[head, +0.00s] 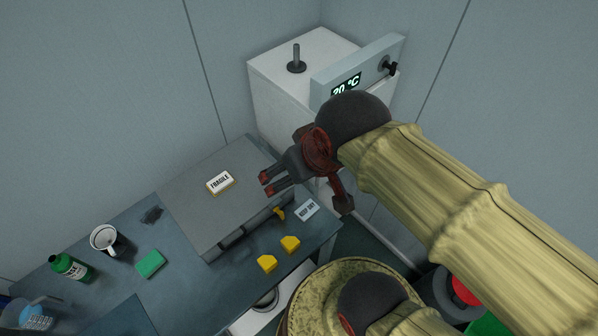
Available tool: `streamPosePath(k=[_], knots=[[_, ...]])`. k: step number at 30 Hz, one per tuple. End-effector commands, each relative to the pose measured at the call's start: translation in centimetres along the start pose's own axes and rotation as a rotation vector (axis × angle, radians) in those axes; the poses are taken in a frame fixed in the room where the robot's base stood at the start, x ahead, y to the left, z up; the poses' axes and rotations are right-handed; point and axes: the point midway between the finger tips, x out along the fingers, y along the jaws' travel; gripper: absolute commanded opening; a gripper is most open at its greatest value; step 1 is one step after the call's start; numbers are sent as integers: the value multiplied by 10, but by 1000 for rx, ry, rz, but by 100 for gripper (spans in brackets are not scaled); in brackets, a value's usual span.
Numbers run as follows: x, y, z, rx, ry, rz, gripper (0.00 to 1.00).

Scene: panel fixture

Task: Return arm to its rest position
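My arm, in a yellowish sleeve, reaches in from the lower right of the head view. My gripper (267,184) is above the right part of the table, near the grey case, and points left. Its two red-tipped fingers are apart, with nothing visible between them. A white cabinet (280,90) stands behind it, with an upright lever (296,59) on top. Its raised panel (366,62) has a display reading "20 °C" and a black knob (389,68). My arm hides part of the cabinet.
A grey case (190,200) on the table (200,285) bears a "FRAGILE" block (220,181). Yellow blocks (267,263) and a white label (307,210) lie in front. A mug (104,239), green bottle (70,267) and green sponge (150,264) are left. Walls close off the back.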

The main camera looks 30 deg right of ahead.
Motion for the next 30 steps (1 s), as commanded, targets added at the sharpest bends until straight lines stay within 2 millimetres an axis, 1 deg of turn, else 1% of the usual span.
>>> streamPosePath(k=[1,4,12,15,17,20,27,30], knots=[[-2,1,5,3,9,2,82],[-2,2,9,5,13,3,82],[-2,2,10,5,12,3,82],[2,2,12,5,12,3,82],[8,2,15,5,12,3,82],[24,2,23,5,12,3,82],[69,2,46,5,12,3,82],[78,2,51,5,12,3,82]])
